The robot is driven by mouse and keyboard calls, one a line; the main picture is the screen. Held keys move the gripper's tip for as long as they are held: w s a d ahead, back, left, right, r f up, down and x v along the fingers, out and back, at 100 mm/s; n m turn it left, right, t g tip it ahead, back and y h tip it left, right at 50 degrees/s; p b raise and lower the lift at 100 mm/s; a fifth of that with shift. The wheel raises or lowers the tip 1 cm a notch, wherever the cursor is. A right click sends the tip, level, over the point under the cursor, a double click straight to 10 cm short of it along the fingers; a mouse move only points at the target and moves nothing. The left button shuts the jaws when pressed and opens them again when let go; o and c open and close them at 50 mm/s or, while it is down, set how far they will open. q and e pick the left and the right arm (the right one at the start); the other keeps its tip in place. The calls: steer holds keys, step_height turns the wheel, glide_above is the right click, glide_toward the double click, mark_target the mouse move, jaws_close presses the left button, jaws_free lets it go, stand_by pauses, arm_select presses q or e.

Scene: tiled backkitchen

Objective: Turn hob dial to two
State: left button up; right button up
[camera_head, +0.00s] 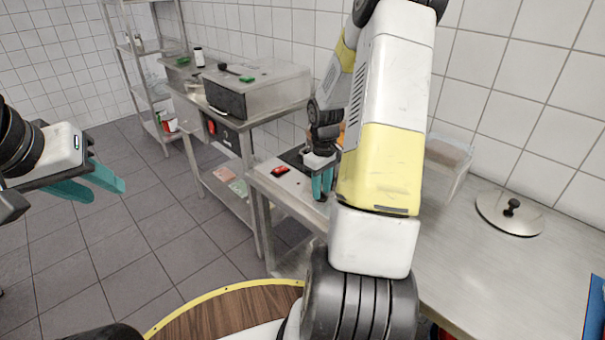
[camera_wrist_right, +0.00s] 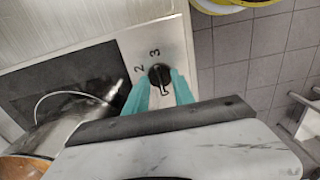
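The hob dial (camera_wrist_right: 159,75) is a round black knob on a light metal panel in the right wrist view, with the numbers 2 and 3 printed beside it. My right gripper (camera_wrist_right: 160,80) has its teal fingers apart, one on each side of the dial. I cannot tell whether they touch it. In the head view my right gripper (camera_head: 322,185) points down at the hob's near end, and the dial is hidden there. The dark hob plate (camera_head: 293,158) is partly covered by my arm. My left gripper (camera_head: 95,182) is open and empty over the floor at the left.
A small red and black object (camera_head: 280,171) lies on the counter by the hob. A silver lid (camera_head: 510,212) and a clear container (camera_head: 447,165) are on the right counter. A metal pan (camera_wrist_right: 62,122) sits on the hob. A steel box (camera_head: 255,90) stands on the far table.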

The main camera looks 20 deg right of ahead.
jaws_close()
steer(key=shift+m, duration=0.3)
steer(key=m, duration=1)
steer(key=shift+m, duration=0.4)
steer(key=m, duration=1.2)
steer(key=shift+m, duration=0.4)
